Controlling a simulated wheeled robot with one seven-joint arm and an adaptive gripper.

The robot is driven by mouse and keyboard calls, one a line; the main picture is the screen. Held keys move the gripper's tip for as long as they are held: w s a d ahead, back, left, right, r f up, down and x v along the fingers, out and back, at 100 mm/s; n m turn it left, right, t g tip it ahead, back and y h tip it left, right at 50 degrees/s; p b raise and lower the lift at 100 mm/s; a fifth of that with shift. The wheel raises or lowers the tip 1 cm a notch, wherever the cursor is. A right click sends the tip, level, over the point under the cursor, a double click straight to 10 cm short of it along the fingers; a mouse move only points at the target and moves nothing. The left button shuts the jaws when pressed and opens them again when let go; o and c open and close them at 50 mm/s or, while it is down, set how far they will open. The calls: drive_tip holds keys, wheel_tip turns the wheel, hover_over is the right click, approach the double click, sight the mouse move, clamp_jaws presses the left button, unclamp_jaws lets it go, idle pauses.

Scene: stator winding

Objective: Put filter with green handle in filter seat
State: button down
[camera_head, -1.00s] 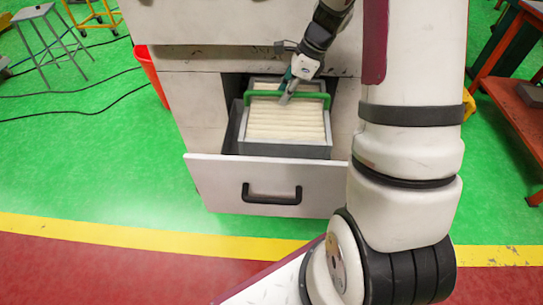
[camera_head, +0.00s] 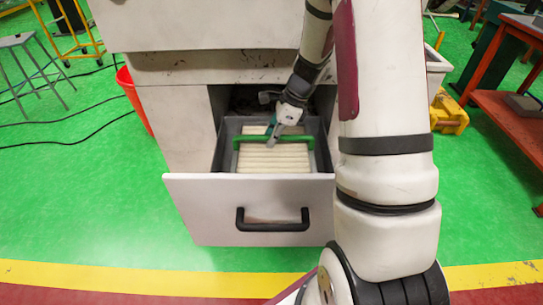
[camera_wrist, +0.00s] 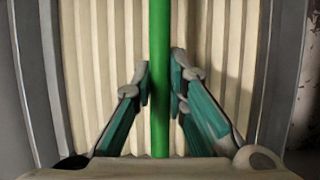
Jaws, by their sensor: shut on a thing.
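The filter (camera_head: 275,161) has cream pleats in a grey frame and a green handle (camera_head: 300,139) across its top. It is inside the open drawer (camera_head: 190,205), between the drawer's walls, and looks roughly level. I cannot tell whether it rests on the drawer's bottom. My gripper (camera_head: 271,141) comes down from the back and is shut on the green handle. In the wrist view, the handle (camera_wrist: 159,35) runs between the two teal fingers of my gripper (camera_wrist: 160,80), with the pleats (camera_wrist: 100,60) below. The filter's underside is hidden.
The drawer's white front carries a black pull handle (camera_head: 272,220). The white cabinet (camera_head: 200,65) stands above and behind the drawer. A red bin (camera_head: 132,95) is at its left, and a red workbench (camera_head: 510,110) is at the right.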

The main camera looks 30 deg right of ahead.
sight(272, 151)
drive_tip(key=shift+f+b, duration=0.55)
drive_tip(key=shift+f, duration=2.05)
drive_tip(key=shift+r, duration=0.1)
drive_tip(key=c, duration=1.6)
unclamp_jaws()
